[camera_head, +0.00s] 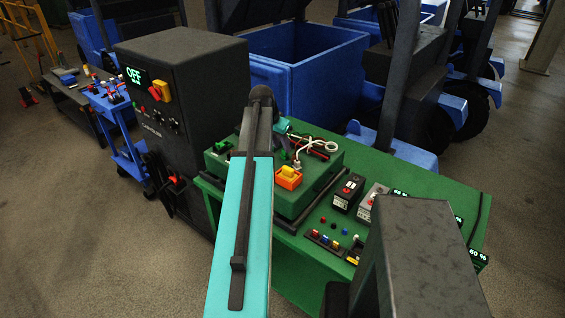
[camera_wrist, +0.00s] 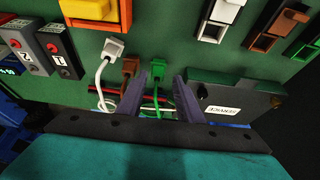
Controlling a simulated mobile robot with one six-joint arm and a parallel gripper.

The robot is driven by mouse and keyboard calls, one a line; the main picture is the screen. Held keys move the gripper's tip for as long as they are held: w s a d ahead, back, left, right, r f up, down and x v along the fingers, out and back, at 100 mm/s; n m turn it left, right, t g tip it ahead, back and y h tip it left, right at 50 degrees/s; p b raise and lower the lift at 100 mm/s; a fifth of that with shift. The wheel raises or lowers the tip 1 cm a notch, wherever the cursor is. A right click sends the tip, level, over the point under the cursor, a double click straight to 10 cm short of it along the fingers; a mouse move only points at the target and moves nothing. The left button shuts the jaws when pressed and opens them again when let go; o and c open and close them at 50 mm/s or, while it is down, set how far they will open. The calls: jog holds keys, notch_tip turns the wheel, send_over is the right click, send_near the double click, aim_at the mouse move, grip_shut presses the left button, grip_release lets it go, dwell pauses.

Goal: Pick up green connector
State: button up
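The green connector (camera_wrist: 158,70) is plugged end-up against the green panel in the wrist view, with a green cable (camera_wrist: 156,98) running from it toward me. My gripper (camera_wrist: 159,80) is open, its two dark fingers on either side of the green connector's cable, with a gap visible between each finger and the connector. A brown connector (camera_wrist: 130,66) is close beside the left finger, and a white connector (camera_wrist: 114,48) with a white cable is farther left. In the head view, my arm hides most of my gripper, and I cannot clearly make out the green connector.
A dark box (camera_wrist: 235,95) labelled SERVICE is right of the fingers. An orange-yellow switch (camera_head: 289,177) sits on the green fixture (camera_head: 318,190). White, brown and green sockets (camera_wrist: 270,28) line the far right.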

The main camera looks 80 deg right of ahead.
aim_at(285, 154)
jog(key=shift+p+x, duration=1)
jog(key=shift+x, duration=1.2)
jog(key=shift+s, duration=0.15)
jog(key=c, duration=0.5)
